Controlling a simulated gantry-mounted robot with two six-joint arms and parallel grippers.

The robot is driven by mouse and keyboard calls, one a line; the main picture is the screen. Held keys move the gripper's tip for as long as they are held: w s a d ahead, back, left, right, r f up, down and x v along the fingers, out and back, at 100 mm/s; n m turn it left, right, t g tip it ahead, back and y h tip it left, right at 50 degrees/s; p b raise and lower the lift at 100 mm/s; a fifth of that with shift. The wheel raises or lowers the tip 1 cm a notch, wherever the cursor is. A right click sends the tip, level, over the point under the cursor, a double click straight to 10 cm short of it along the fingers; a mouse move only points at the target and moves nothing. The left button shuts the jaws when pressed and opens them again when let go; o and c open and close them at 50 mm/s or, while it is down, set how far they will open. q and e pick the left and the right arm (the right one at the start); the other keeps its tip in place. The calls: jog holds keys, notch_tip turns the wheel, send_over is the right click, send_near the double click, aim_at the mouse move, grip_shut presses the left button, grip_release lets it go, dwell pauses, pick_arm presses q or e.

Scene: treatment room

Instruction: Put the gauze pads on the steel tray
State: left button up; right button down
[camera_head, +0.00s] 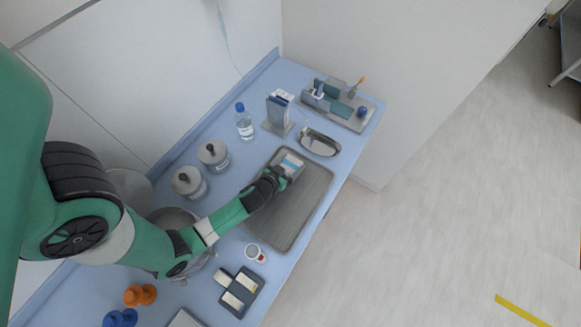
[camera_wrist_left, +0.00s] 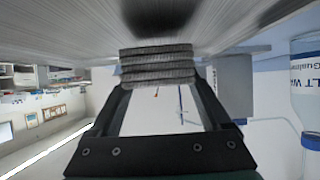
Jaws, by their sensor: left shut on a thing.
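The gauze pads (camera_head: 292,164) are a small block with a pale and blue top in the head view. In the left wrist view they are a grey layered stack (camera_wrist_left: 157,65). My left gripper (camera_head: 277,178) is shut on the stack, with a finger on each side. The steel tray (camera_head: 300,210) is a wide grey rectangle lying flat on the blue counter. The pads are over its far end, close to its brushed surface (camera_wrist_left: 240,25); I cannot tell whether they touch it. My forearm crosses the tray's left edge. My right gripper is not in view.
Beyond the tray are a kidney dish (camera_head: 320,142), a grey holder (camera_head: 279,112) and a bottle (camera_head: 244,123). Two lidded jars (camera_head: 190,183) stand left of it. A white cup (camera_head: 255,252) stands near its front end. The near part of the tray is bare.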

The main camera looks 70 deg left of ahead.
pick_arm(q)
jog(key=shift+f, duration=0.75)
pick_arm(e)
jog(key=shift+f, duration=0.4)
pick_arm(q)
jog(key=shift+f, duration=0.15)
jog(key=o, duration=1.1)
jog(key=shift+s, duration=0.1)
jog(key=shift+o, duration=0.2)
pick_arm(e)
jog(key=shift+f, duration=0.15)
pick_arm(q)
jog(key=shift+s+d+r, duration=0.1)
jog(key=shift+d+r, duration=0.05)
jog(key=shift+r, duration=0.1)
jog(key=b+v, duration=0.1)
jog(key=v, duration=1)
jog(key=shift+s+d+r, duration=0.15)
jog(key=shift+s+r, duration=0.05)
jog(key=shift+s, duration=0.05)
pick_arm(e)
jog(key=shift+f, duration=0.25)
